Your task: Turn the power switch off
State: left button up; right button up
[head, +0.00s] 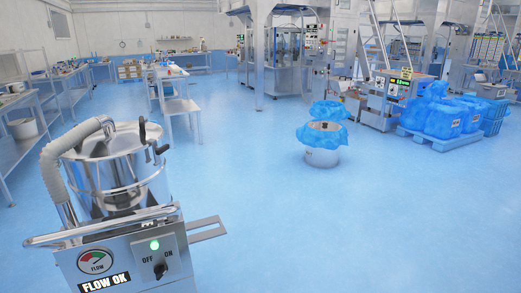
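The power switch (160,269) is a black rotary knob on the metal control panel (128,262) at the lower left of the head view. The labels OFF and ON stand above it, OFF on the left and ON on the right. The knob looks turned toward the ON side. A green light (155,245) above it is lit. A flow gauge (95,261) and a sign reading FLOW OK (105,283) are on the same panel. Neither of my grippers is in view.
A steel vessel (118,185) with a grey hose (52,180) stands behind the panel, and a metal handle bar (70,233) runs along the panel's top. A drum with blue film (321,157) stands mid-floor. Blue bags on a pallet (440,140) are at right. The floor in front is clear.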

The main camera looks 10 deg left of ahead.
aim_at(161, 269)
jog(key=k+j, duration=0.1)
jog(key=j, duration=0.7)
jog(key=k+j, duration=0.1)
jog(key=j, duration=0.7)
jog(key=k+j, duration=0.1)
jog(key=j, duration=0.7)
jog(key=k+j, duration=0.1)
jog(key=j, duration=0.7)
jog(key=i+l+u, duration=0.1)
jog(key=l, duration=0.2)
jog(key=i+l+u, duration=0.15)
jog(key=l, duration=0.2)
jog(key=k, duration=0.05)
